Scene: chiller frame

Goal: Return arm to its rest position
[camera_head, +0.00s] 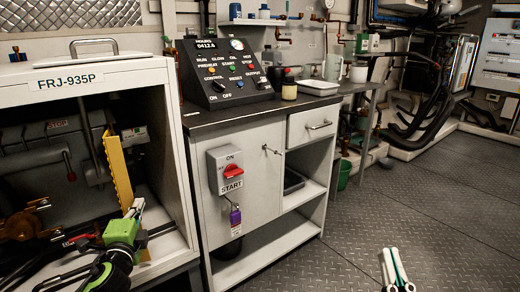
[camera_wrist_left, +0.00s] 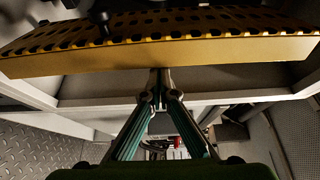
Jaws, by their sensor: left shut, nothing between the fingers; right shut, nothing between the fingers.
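My left gripper (camera_head: 136,208) is at the open front of the white cabinet marked FRJ-935P (camera_head: 64,83), close to the lower end of a yellow perforated strip (camera_head: 117,170). In the left wrist view my left gripper (camera_wrist_left: 160,76) has its fingertips together with nothing between them, and the yellow strip (camera_wrist_left: 165,50) runs across just beyond them. I cannot tell whether they touch. My right gripper (camera_head: 391,252) is low at the bottom right over the dark floor, shut and empty.
A grey bench cabinet (camera_head: 240,140) stands right of the open cabinet, with a control panel (camera_head: 223,72) on top and a red START switch (camera_head: 239,172) on its front. The checkered floor (camera_head: 440,185) at right is free. Pipes and hoses (camera_head: 425,105) line the back.

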